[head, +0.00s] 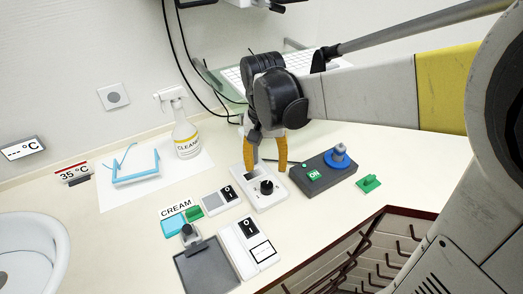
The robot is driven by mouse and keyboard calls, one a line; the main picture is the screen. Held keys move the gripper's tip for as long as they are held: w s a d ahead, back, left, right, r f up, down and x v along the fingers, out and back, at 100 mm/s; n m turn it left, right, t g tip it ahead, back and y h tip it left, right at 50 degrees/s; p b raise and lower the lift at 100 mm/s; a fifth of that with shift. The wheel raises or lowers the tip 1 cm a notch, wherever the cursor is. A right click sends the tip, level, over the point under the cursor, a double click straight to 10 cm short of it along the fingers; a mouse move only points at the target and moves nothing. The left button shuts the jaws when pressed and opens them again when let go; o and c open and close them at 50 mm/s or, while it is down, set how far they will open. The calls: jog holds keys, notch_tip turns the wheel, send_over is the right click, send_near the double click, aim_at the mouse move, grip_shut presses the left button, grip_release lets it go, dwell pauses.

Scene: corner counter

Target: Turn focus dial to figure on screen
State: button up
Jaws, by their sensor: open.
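A white panel (245,192) lies on the counter with a round black dial (267,187) on it; I cannot read a focus label or scale there. My gripper (266,167) points down over this panel. Its two orange fingers are apart, one to each side above the dial, with nothing between them. I cannot tell how high the fingertips are above the panel. I see no screen with a readable focus figure.
A dark box (323,171) with a green ON key and blue knob stands right of the dial. Rocker switches (220,200) (250,243), a grey plate (208,272) and a CREAM label (176,212) lie front left. A spray bottle (184,128) stands behind. A rack opening (375,250) is front right.

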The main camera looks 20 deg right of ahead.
jog(key=shift+r, duration=1.5)
jog(key=s+r+n+t, duration=0.1)
jog(key=s+n+t, duration=0.3)
jog(key=s+t, duration=0.3)
jog(key=s, duration=0.2)
jog(key=shift+s+d+n, duration=0.25)
jog(key=shift+s+n, duration=0.05)
jog(key=shift+s, duration=0.1)
